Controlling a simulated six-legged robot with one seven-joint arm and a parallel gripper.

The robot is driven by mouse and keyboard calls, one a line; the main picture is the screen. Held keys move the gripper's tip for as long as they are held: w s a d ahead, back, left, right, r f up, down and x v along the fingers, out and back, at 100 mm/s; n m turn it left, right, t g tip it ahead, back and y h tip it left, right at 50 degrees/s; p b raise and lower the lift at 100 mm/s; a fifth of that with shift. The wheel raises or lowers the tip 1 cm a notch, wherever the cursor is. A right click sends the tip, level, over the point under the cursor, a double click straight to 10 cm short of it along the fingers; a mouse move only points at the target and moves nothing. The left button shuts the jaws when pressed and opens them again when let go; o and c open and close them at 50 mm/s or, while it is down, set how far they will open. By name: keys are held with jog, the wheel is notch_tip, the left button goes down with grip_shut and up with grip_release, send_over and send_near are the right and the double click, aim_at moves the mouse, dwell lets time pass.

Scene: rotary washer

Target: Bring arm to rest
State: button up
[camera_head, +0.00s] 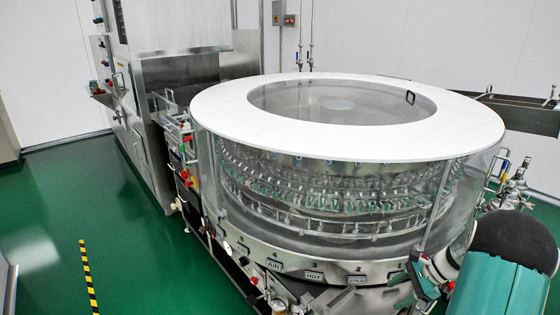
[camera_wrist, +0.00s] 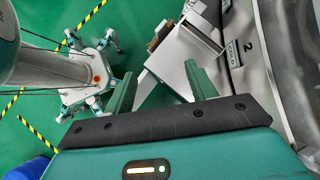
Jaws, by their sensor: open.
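My gripper (camera_wrist: 159,70) shows in the wrist view with its two green fingers apart and nothing visible between them. Its dark, bolted palm edge and teal housing fill the bottom of that view. In the head view, my teal and black arm is at the lower right, close to the front right of the rotary washer (camera_head: 455,118). The washer's numbered metal side (camera_wrist: 262,75) also shows at the right of the wrist view, beside the right finger. Whether anything touches it, I cannot tell.
A steel cabinet (camera_head: 130,95) stands behind the washer at left. Valves and pipes (camera_head: 512,185) are at its right. Green floor (camera_head: 60,215) is open at left, with a yellow-black stripe (camera_head: 88,275). A grey metal part (camera_wrist: 163,62) lies beyond my fingers in the wrist view.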

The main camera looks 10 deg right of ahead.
jog(key=s+a+r+n+g+h, duration=0.1)
jog(key=a+r+n+h, duration=0.1)
jog(key=a+r+n, duration=0.5)
jog(key=s+a+r+n+h, duration=0.2)
jog(key=a+r+n, duration=0.1)
jog(key=a+r, duration=0.75)
jog(key=s+a+r+n+t+h, duration=0.1)
jog(key=s+a+r+n+t, duration=0.1)
jog(key=s+a+r+n, duration=0.2)
jog(key=s+a+r+n+t+h, duration=0.1)
jog(key=s+a+r+n+h, duration=0.1)
jog(key=s+a+r+n, duration=0.2)
jog(key=s+a+n, duration=0.2)
jog(key=s+a, duration=0.2)
jog(key=s, duration=0.2)
jog(key=shift+a+t+h, duration=0.2)
jog(key=shift+t+h, duration=0.1)
jog(key=shift+t, duration=0.1)
jog(key=shift+r, duration=0.1)
jog(key=c, duration=0.4)
jog(key=shift+c, duration=0.2)
jog(key=shift+s+d, duration=0.1)
jog(key=shift+d, duration=0.05)
